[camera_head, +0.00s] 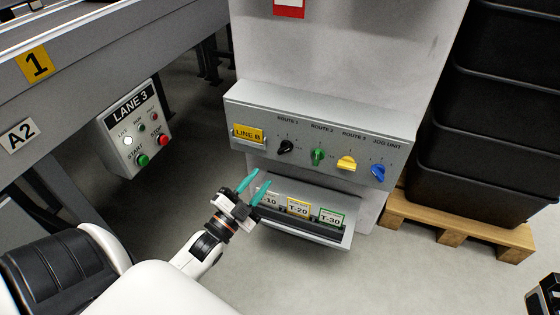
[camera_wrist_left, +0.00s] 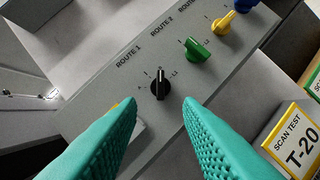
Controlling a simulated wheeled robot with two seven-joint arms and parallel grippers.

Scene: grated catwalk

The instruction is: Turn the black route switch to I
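The black route switch (camera_head: 286,147) is the leftmost knob on the grey control panel (camera_head: 330,165), under the label ROUTE 1. In the left wrist view the black switch (camera_wrist_left: 160,84) has its bar upright in the picture, with small marks around it too small to read surely. My left gripper (camera_head: 255,185) is below and left of the switch in the head view, teal fingers apart and empty. In the left wrist view the gripper's open fingertips (camera_wrist_left: 159,102) lie either side of the switch's line, apart from it.
Green (camera_head: 318,156), yellow (camera_head: 346,163) and blue (camera_head: 378,172) knobs continue rightward. A yellow LINE B plate (camera_head: 249,134) sits left. A shelf (camera_head: 345,238) with labelled cards is below. A LANE 3 box (camera_head: 135,130) and black crates (camera_head: 495,110) flank the panel.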

